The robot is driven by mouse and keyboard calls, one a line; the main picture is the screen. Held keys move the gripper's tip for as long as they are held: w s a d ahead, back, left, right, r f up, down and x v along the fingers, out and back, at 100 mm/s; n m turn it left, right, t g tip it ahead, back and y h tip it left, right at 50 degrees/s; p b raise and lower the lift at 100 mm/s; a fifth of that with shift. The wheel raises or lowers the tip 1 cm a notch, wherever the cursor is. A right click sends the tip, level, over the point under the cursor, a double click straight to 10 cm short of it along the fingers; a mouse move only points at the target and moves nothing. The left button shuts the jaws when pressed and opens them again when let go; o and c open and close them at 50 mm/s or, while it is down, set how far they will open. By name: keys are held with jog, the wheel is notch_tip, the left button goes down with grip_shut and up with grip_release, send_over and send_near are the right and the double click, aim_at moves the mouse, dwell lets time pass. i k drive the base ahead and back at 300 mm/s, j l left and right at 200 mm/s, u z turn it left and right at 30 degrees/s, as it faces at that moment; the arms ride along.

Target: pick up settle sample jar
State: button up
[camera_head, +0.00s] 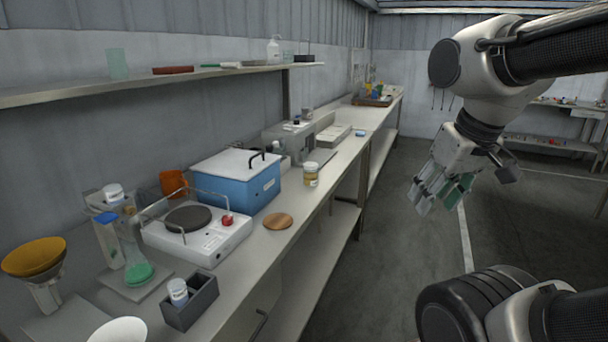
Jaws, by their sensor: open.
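A small clear jar (311,175) with yellowish contents and a pale label stands upright near the front edge of the long bench, right of the blue box. It looks like the settle sample jar, though its label is too small to read. My gripper (432,200) is open and empty. It hangs over the aisle, to the right of the bench and apart from the jar. Nothing hides the jar.
A blue box (235,180) with a white lid, a hotplate (197,240) and a round wooden disc (278,221) are on the bench. A grey holder (190,304) with a white-topped vial (177,291) stands nearer. A wall shelf (215,73) runs above. The aisle floor (400,240) is clear.

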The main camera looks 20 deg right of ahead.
aim_at(310, 177)
jog(key=u, duration=1.1)
jog(key=z, duration=1.3)
jog(key=i+l+u, duration=0.6)
jog(key=l, duration=0.25)
jog(key=i+l+u, duration=0.35)
jog(key=l, duration=0.35)
jog(key=i+l+u, duration=0.2)
jog(key=l, duration=0.2)
